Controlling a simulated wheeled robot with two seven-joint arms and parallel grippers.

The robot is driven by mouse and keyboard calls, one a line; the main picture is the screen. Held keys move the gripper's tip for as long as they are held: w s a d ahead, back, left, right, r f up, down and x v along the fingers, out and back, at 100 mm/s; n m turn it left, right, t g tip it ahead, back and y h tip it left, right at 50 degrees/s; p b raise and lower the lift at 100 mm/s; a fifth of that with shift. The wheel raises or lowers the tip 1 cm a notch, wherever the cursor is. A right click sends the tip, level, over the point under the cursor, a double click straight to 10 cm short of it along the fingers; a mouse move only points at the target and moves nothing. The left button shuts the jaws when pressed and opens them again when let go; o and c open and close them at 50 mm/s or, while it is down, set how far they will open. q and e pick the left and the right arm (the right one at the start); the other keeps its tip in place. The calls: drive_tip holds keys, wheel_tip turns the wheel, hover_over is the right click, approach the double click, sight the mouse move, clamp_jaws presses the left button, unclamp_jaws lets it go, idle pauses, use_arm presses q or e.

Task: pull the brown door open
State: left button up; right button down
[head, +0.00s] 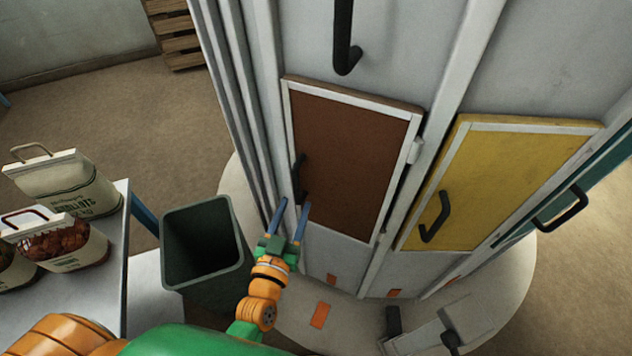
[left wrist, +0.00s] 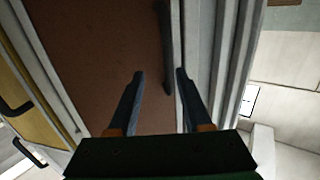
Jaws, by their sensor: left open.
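The brown door (head: 352,160) is a white-edged panel low on the grey cabinet and looks shut. Its dark upright handle (head: 299,176) is on the door's left edge. My left gripper (head: 294,203) is open, with its two blue fingers pointing at the lower end of this handle. In the left wrist view the brown door (left wrist: 100,50) fills the middle left. The handle (left wrist: 166,50) shows between the open fingers (left wrist: 160,75), nearer the right one. I cannot tell whether the fingers touch it. My right gripper is not in view.
A yellow door (head: 505,180) with a black handle is right of the brown one, and a teal door (head: 580,195) is beyond it. A dark green bin (head: 205,245) stands left of my gripper. A table (head: 118,250) with sacks (head: 65,185) is at the left.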

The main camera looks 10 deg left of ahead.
sight(295, 185)
use_arm(q)
drive_tip(key=shift+w+a+r+t, duration=0.15)
drive_tip(key=shift+w+a+r, duration=0.1)
drive_tip(key=shift+w+r, duration=0.25)
drive_tip(key=shift+w+a+r+t, duration=0.15)
drive_tip(key=shift+w+a+r, duration=0.15)
drive_tip(key=shift+w, duration=0.3)
drive_tip(key=w, duration=0.4)
drive_tip(key=shift+w+a+f, duration=0.2)
drive_tip(key=shift+a, duration=0.05)
drive_tip(key=shift+w+d, duration=0.25)
drive_tip(key=shift+s, duration=0.1)
drive_tip(key=shift+c, duration=1.3)
clamp_jaws()
